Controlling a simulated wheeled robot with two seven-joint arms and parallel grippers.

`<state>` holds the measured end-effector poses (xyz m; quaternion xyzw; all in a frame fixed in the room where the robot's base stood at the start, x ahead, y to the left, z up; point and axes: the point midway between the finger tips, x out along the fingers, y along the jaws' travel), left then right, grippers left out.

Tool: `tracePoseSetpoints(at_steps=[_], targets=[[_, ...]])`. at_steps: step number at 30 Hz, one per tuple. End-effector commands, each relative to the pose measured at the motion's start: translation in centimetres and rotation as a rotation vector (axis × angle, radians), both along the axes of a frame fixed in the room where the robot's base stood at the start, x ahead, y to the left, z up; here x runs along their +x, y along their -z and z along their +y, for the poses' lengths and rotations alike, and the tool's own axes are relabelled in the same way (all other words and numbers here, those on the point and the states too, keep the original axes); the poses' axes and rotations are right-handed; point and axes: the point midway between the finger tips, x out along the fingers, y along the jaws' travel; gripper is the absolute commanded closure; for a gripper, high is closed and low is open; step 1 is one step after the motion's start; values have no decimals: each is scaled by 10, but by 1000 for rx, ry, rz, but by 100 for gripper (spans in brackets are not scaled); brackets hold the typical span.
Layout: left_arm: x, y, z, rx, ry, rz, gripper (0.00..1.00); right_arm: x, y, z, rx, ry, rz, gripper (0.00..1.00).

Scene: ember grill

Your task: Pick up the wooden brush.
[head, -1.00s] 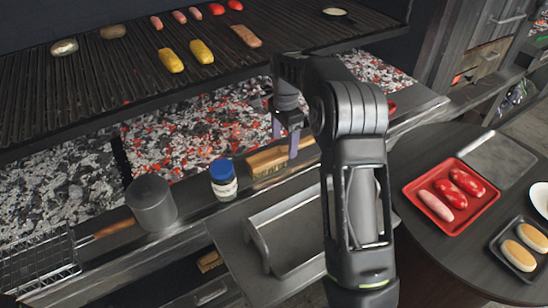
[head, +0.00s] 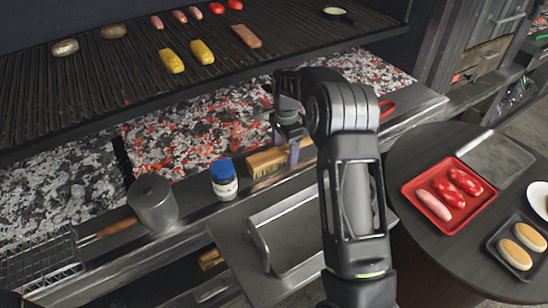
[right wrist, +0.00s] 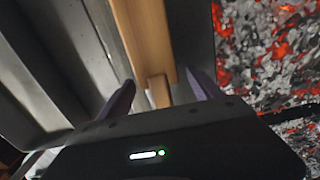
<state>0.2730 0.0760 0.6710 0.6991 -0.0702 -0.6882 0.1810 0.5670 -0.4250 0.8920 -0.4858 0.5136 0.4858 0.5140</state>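The wooden brush (head: 266,163) lies on the metal ledge in front of the coals, right of a blue-capped jar. Its right end is partly hidden by my right gripper (head: 290,152), which is down at that end. In the right wrist view the brush (right wrist: 146,32) runs away from me, with a narrower wooden end (right wrist: 158,92) nearest. The two purple fingers of my right gripper (right wrist: 161,82) stand apart, one on each side of that end, with gaps visible. My left gripper is not in view.
The blue-capped jar (head: 224,180) and a grey metal pot (head: 152,203) stand left of the brush. Glowing coals (head: 185,135) lie behind the ledge, under the grill grate (head: 110,75). A metal tray (head: 290,235) is in front. A round table (head: 420,220) is at right.

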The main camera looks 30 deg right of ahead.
Motion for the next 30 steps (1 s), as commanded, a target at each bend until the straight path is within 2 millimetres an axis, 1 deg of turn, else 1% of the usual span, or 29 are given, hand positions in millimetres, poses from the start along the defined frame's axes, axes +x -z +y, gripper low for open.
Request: tracePoseSetpoints(at_steps=[1,2,26,27,30], targets=[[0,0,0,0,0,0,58,0,0,0,0,0,0,30],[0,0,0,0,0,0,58,0,0,0,0,0,0,33],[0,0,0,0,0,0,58,0,0,0,0,0,0,98],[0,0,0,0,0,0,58,0,0,0,0,0,0,100],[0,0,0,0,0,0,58,0,-1,0,0,0,-1,100]])
